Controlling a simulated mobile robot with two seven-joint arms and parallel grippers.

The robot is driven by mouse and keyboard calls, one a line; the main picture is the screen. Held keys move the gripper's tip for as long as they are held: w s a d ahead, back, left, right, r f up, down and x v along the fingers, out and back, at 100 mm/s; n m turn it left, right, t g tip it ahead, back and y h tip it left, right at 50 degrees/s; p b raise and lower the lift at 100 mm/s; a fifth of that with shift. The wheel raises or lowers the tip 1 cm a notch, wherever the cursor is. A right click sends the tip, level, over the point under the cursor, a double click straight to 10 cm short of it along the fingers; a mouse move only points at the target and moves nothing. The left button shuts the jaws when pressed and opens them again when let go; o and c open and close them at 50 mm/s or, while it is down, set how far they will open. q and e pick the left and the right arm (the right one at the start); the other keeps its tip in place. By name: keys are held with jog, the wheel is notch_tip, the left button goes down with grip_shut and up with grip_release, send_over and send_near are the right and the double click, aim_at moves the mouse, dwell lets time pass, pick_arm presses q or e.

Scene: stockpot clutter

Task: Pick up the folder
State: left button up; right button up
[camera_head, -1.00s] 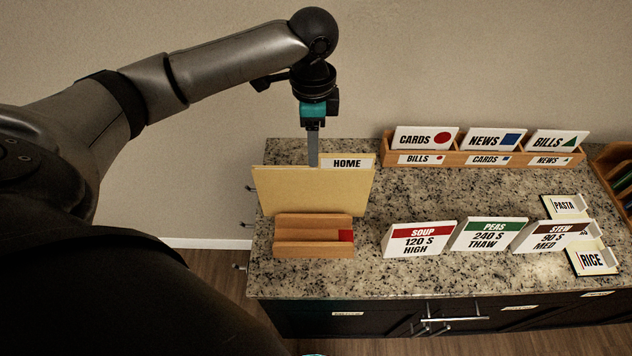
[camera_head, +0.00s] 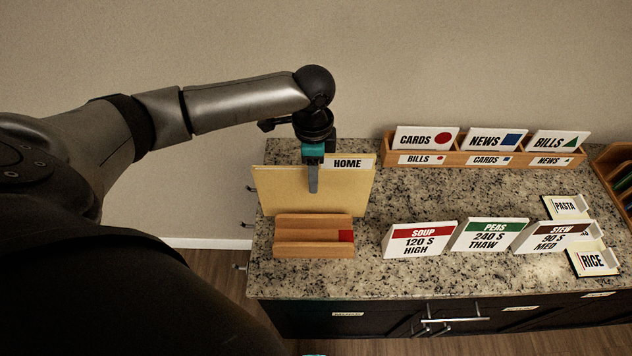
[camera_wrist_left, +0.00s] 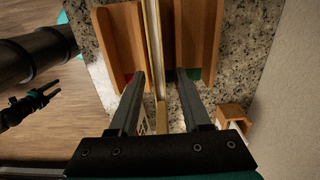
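The folder (camera_head: 280,190) is tan, with a white tab reading HOME. It stands upright in a wooden holder (camera_head: 312,250) with a red patch at its front right. In the left wrist view the folder (camera_wrist_left: 155,45) shows edge-on between the holder's two wooden walls. My left gripper (camera_head: 313,180) points down over the folder's top edge, one finger in front of it. In the left wrist view its fingers (camera_wrist_left: 162,75) straddle the folder, with gaps on both sides. It is open.
A wooden rack (camera_head: 480,160) with several labelled cards stands at the back of the granite counter (camera_head: 420,285). The wall is close behind. PASTA and RICE pieces lie further right.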

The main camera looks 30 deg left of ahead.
pick_arm(q)
grip_shut()
dwell(1.2)
